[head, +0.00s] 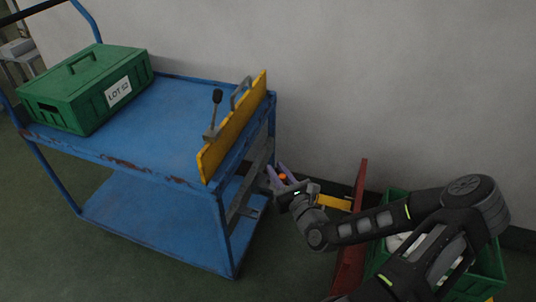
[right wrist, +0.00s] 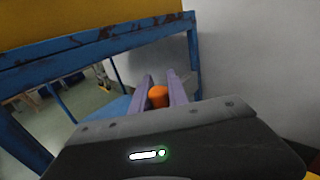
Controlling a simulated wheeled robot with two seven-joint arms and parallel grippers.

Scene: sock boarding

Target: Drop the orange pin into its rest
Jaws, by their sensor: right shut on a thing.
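My right gripper (head: 281,175) is beside the end of the blue cart, below its top deck. Its two purple fingers are shut on the orange pin (head: 282,177). In the right wrist view the pin (right wrist: 158,97) shows as a short orange cylinder between the fingers (right wrist: 160,78). The pin's lower part is hidden by the gripper body. The pin's rest cannot be made out for sure; a grey metal bracket (head: 247,193) sits on the cart's end by the gripper. My left gripper is not in view.
The blue cart (head: 165,125) carries a lidded green crate (head: 88,85) marked LOT and an upright yellow board (head: 232,130) with a handle and a black-knobbed lever. A red panel (head: 352,240) and a green bin (head: 488,268) stand at right. The wall is behind.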

